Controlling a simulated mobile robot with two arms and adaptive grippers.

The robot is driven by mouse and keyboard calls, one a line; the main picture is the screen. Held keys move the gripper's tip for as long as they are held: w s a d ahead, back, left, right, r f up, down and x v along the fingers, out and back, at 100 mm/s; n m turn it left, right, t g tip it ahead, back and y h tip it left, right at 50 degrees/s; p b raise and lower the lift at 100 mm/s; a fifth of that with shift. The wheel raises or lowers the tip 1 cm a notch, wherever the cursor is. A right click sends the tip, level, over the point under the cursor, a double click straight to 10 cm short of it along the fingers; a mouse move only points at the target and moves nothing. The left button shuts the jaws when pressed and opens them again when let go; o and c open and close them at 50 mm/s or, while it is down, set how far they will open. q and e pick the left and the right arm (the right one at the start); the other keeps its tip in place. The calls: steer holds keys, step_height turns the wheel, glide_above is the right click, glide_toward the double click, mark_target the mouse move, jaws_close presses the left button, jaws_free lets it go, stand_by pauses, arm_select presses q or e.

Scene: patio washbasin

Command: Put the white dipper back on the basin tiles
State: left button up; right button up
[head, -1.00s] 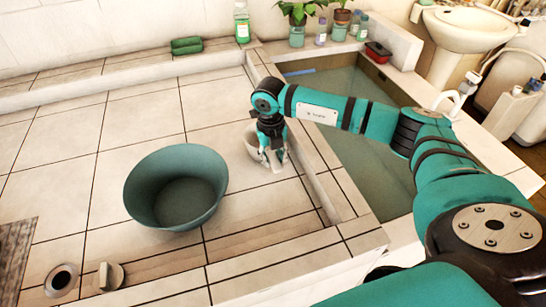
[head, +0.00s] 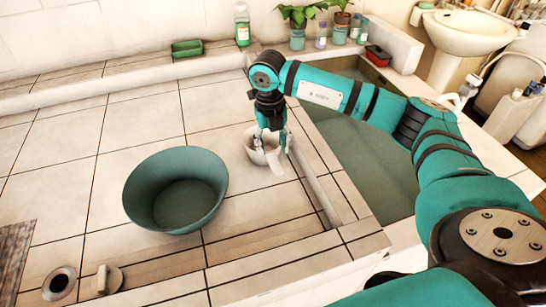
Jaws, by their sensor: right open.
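The white dipper (head: 256,157) rests on the basin tiles (head: 218,110), right of the green basin and beside the raised tiled rim. Its pale handle points toward the lower right. My right gripper (head: 272,148) is just above the dipper, pointing down, with its fingers apart at the dipper's upper edge. The fingers overlap the dipper in the picture, and I cannot tell whether they touch it. My left gripper is not in view.
A large green basin (head: 150,185) stands on the tiles to the left. A water-filled trough (head: 370,140) lies beyond the rim at right. A green soap dish (head: 187,48), a bottle (head: 242,24) and potted plants line the back. A drain hole (head: 60,283) is at front left.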

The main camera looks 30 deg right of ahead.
step_height(320, 180, up, 5)
steer(key=shift+a+r, duration=0.15)
steer(key=shift+r, duration=0.05)
stand_by(0.5)
